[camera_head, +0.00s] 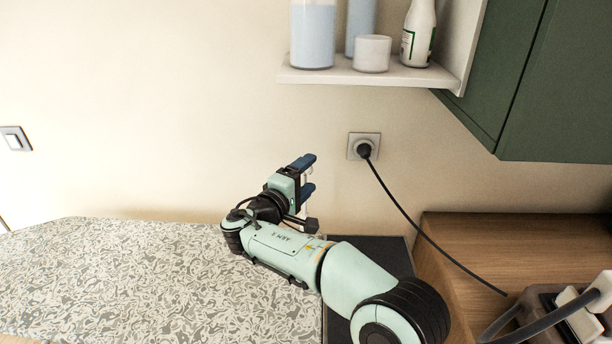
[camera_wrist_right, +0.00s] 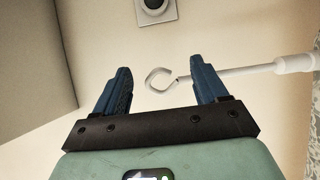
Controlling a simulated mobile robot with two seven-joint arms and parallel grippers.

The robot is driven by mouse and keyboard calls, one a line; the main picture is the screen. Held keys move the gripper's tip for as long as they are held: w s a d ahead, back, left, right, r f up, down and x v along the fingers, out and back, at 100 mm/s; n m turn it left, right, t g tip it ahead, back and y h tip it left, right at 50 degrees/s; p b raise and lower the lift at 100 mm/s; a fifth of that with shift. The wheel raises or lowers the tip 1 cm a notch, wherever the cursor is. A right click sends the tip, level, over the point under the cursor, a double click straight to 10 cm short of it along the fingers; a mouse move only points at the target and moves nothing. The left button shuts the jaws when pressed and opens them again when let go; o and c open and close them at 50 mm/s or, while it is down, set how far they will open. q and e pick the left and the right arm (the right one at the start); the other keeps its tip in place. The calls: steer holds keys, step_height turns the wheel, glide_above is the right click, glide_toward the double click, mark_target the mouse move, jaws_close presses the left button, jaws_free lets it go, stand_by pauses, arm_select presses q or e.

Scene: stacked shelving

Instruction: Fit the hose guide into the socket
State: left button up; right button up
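My right gripper (camera_head: 307,176) shows in the head view in front of the cream wall, its blue fingers apart. In the right wrist view the same gripper (camera_wrist_right: 162,84) is open. A pale open loop on a thin rod, perhaps the hose guide (camera_wrist_right: 160,78), appears between the fingertips; whether they touch it is unclear. Its rod passes behind the right finger to a thicker white tube. A square wall socket (camera_head: 364,138) holds a black plug (camera_head: 364,151). A similar square plate with a dark round centre (camera_wrist_right: 153,6) is at the wrist view's top. My left gripper is not in view.
A white shelf (camera_head: 370,77) with bottles and a cup overhangs the wall socket. A green cabinet (camera_head: 560,90) is at upper right. A black cable (camera_head: 420,232) runs to the wooden counter (camera_head: 480,235), near plugs. The speckled counter (camera_head: 130,280) is clear.

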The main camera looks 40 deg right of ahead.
stand_by(0.3)
steer(key=v, duration=1.3)
steer(key=shift+a+b, duration=0.2)
steer(key=shift+b, duration=0.1)
stand_by(0.3)
